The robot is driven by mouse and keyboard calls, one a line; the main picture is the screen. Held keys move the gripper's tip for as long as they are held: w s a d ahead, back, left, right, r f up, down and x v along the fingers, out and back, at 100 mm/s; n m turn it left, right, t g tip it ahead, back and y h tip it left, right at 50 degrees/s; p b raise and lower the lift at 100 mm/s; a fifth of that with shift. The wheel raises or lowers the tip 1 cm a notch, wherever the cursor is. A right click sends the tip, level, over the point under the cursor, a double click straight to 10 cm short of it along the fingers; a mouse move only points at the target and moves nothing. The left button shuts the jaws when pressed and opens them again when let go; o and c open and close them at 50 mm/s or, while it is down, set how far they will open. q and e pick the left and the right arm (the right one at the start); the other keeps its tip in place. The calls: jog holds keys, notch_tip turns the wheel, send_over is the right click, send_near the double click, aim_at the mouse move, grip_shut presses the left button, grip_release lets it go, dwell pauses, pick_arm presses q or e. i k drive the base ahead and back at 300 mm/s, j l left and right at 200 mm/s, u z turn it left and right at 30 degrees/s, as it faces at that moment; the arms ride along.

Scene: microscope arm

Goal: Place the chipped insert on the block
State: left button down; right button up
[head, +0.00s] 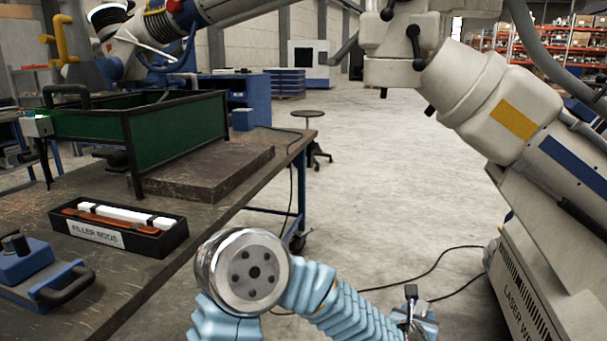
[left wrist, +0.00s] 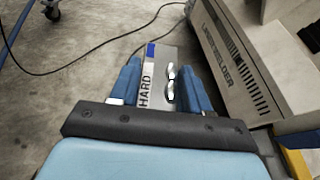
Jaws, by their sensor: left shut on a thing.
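My left gripper (head: 415,322) is low at the bottom of the head view, out over the floor and to the right of the workbench. In the left wrist view my left gripper (left wrist: 160,75) is shut on a grey plate-like piece (left wrist: 155,62) lettered HARD, with a blue corner and shiny silver parts at its right side. I take this to be the insert; no chip can be made out. A thick dark brown slab (head: 205,168), apparently the block, lies flat on the workbench, well left of the gripper. Its top is bare in front of the green-walled frame. My right gripper is not in view.
On the workbench (head: 165,292) stand a black filler rods tray (head: 120,232), a blue-and-grey handled tool (head: 40,275) and a green-walled frame (head: 165,135). The laser welder (head: 525,295) stands at the right, its jointed arm overhead. Cables cross the floor (head: 380,200).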

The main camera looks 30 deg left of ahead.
aim_at(236, 147)
jog(key=i+u, duration=0.35)
jog(key=i, duration=0.2)
jog(key=i+l+u, duration=0.15)
jog(key=i+u, duration=0.25)
jog(key=i, duration=0.15)
jog(key=i+l+u, duration=0.35)
jog(key=i, duration=0.15)
